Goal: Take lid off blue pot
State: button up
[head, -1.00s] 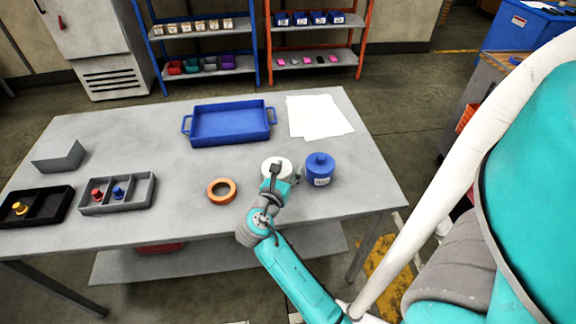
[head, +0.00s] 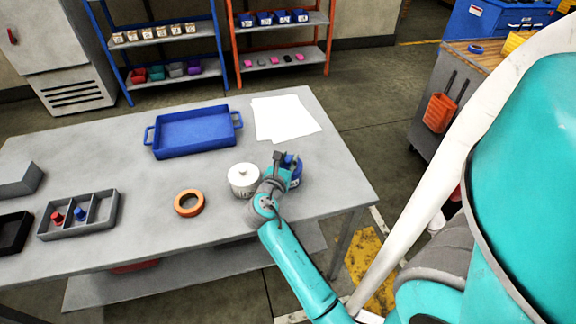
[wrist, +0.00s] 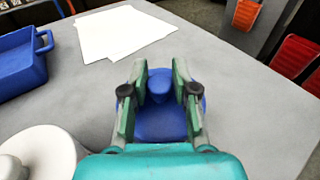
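The blue pot (head: 294,180) stands on the grey table, mostly hidden behind my gripper in the head view. In the wrist view its blue lid (wrist: 160,118) with a round knob (wrist: 160,84) lies between and below my fingers. My gripper (wrist: 159,90) is open, with one finger on each side of the knob. A gap shows between the fingers and the knob. My gripper also shows over the pot in the head view (head: 286,160). I cannot tell its exact height above the lid.
A white pot (head: 244,180) stands just left of the blue pot. An orange ring (head: 189,203), a blue tray (head: 193,132), white paper sheets (head: 285,117) and a grey divided box (head: 78,215) lie on the table (head: 330,185). The table's right edge is close.

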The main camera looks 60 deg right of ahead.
grip_shut()
